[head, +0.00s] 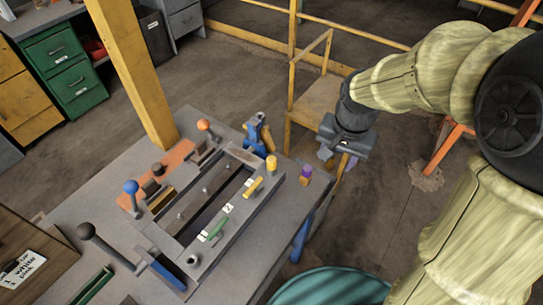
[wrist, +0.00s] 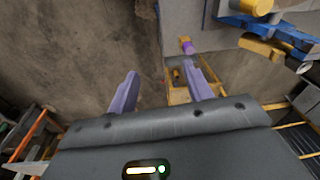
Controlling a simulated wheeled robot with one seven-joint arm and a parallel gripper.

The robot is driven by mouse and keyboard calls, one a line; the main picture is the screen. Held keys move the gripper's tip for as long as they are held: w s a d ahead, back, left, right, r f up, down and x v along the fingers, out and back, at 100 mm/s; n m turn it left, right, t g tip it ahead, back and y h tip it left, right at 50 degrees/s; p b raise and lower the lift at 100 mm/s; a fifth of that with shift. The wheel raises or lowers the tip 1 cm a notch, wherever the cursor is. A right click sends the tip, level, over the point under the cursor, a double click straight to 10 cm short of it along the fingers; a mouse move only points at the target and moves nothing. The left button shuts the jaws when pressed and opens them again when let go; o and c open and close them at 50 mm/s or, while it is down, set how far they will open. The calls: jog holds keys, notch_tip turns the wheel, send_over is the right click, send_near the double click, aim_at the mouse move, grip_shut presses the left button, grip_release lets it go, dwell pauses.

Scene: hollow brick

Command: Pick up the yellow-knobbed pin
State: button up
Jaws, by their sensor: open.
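The yellow-knobbed pin (head: 271,163) stands upright at the far right end of the grey slotted fixture (head: 192,258) on the workbench. A yellow cylinder (wrist: 258,6) at the top edge of the wrist view may be its knob, but I cannot tell for sure. My gripper (head: 334,160) is to the right of the pin, beyond the bench edge, pointing down. Its two fingers are apart and empty in the wrist view (wrist: 161,76), with bare floor between them.
A blue clamp (head: 258,132) is behind the pin. Blue-knobbed (head: 131,187) and orange-knobbed (head: 204,125) levers rise left of the fixture. A yellow post (head: 130,70) and railing stand behind.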

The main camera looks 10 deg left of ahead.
jog(key=w+a+r+m+p, duration=0.2)
jog(key=a+r, duration=0.4)
jog(key=a, duration=0.2)
notch_tip(320, 180, up, 5)
jog(key=m+g+p, duration=0.1)
jog(key=m+p, duration=0.1)
send_over(271, 159)
jog(key=shift+s+f, duration=0.15)
jog(key=shift+s, duration=0.1)
jog(key=shift+a+f, duration=0.1)
notch_tip(271, 159, down, 12)
jog(key=shift+f+p, duration=0.1)
jog(key=shift+p, duration=0.95)
jog(key=shift+w+f+p, duration=0.15)
jog(key=shift+f+p, duration=0.4)
jog(key=shift+f, duration=0.75)
jog(key=shift+w+f+p, duration=0.1)
jog(key=shift+f+p, duration=0.45)
jog(key=shift+f, duration=0.7)
